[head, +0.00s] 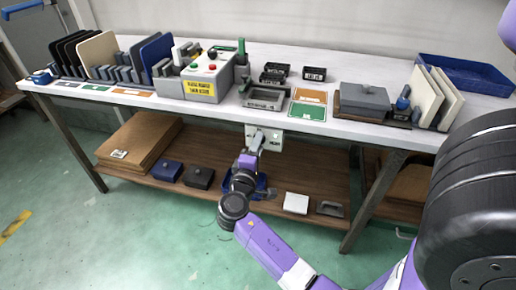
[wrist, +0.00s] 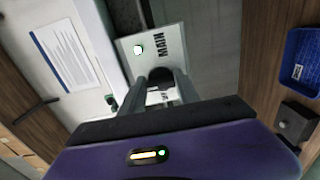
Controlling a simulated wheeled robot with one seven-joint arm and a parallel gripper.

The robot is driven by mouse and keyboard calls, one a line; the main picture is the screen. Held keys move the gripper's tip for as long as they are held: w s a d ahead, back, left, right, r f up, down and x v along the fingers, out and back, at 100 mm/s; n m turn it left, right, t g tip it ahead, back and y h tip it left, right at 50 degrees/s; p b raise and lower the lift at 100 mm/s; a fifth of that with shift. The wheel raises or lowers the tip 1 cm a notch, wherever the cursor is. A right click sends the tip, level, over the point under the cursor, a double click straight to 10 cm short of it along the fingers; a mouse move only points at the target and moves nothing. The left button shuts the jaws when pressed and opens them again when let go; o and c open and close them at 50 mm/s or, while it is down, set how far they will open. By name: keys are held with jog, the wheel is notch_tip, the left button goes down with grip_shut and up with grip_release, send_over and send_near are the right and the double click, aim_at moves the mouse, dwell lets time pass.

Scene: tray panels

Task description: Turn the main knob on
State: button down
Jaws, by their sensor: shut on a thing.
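In the head view the panel (head: 275,138) hangs at the front edge of the bench, below the top. The dark round main knob (wrist: 160,76) sits on the panel between my two fingers. My gripper (wrist: 167,80) is shut on the knob; the fingers partly hide it, and I cannot read its pointer. In the head view my gripper (head: 255,141) reaches up to the panel from below, and the knob is hidden.
The white bench top (head: 320,100) above holds a grey control box (head: 209,75) with a yellow label, trays and upright panels. The brown lower shelf (head: 240,190) carries boxes, a blue bin (wrist: 301,62) and a dark box (wrist: 295,122). Green floor is open in front.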

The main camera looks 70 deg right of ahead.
jog(key=shift+f, duration=0.1)
dwell(0.3)
jog(key=c, duration=0.9)
grip_release()
jog(key=shift+s+a+p, duration=0.15)
jog(key=shift+a, duration=1.85)
jog(key=shift+s+a+p, duration=0.15)
jog(key=shift+a, duration=1.8)
